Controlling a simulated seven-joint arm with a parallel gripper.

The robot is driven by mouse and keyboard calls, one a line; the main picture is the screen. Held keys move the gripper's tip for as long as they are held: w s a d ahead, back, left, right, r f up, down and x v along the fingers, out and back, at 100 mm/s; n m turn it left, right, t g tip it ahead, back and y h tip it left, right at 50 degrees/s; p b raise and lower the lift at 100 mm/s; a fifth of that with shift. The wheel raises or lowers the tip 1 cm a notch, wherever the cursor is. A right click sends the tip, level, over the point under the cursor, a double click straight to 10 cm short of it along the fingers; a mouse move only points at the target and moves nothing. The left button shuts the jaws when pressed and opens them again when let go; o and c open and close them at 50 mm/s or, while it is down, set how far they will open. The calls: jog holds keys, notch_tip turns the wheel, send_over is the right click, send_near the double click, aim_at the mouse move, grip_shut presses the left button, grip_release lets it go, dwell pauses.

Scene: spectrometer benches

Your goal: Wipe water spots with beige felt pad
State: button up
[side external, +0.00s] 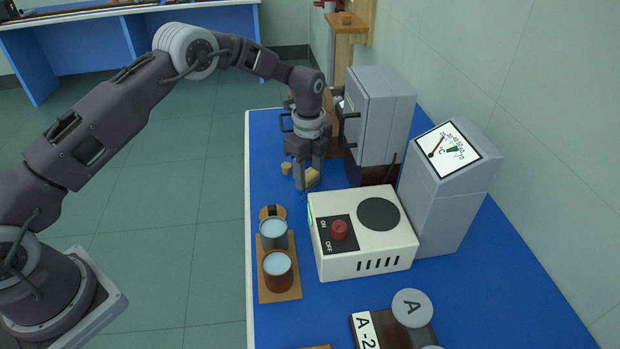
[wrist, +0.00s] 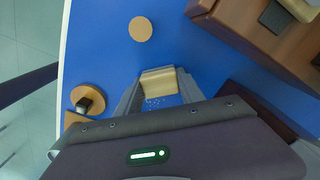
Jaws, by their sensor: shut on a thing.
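My gripper (side external: 305,182) points down over the blue bench, beyond the white hot plate. It is shut on the beige felt pad (side external: 312,174). In the wrist view the pad (wrist: 158,80) sits between the two fingertips. Small pale water spots (wrist: 155,101) show on the blue surface beside the pad in that view, between the fingers. Whether the pad touches the bench is hard to tell.
A wooden tray (side external: 282,296) holds two cups. The white hot plate (side external: 376,251) with a red knob stands close by on the right. A grey cabinet (side external: 388,118) and a thermometer box (side external: 447,205) stand behind.

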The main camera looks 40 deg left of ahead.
aim_at(311, 186)
jog(key=shift+s+d+f, duration=0.15)
jog(key=shift+s+d, duration=1.2)
jog(key=shift+s, duration=0.05)
jog(key=shift+s+d, duration=1.3)
jog(key=shift+s, duration=0.05)
jog(key=shift+w+r, duration=0.1)
jog(key=shift+r, duration=3.05)
notch_tip(311, 186, up, 3)
jog(key=shift+r, duration=0.15)
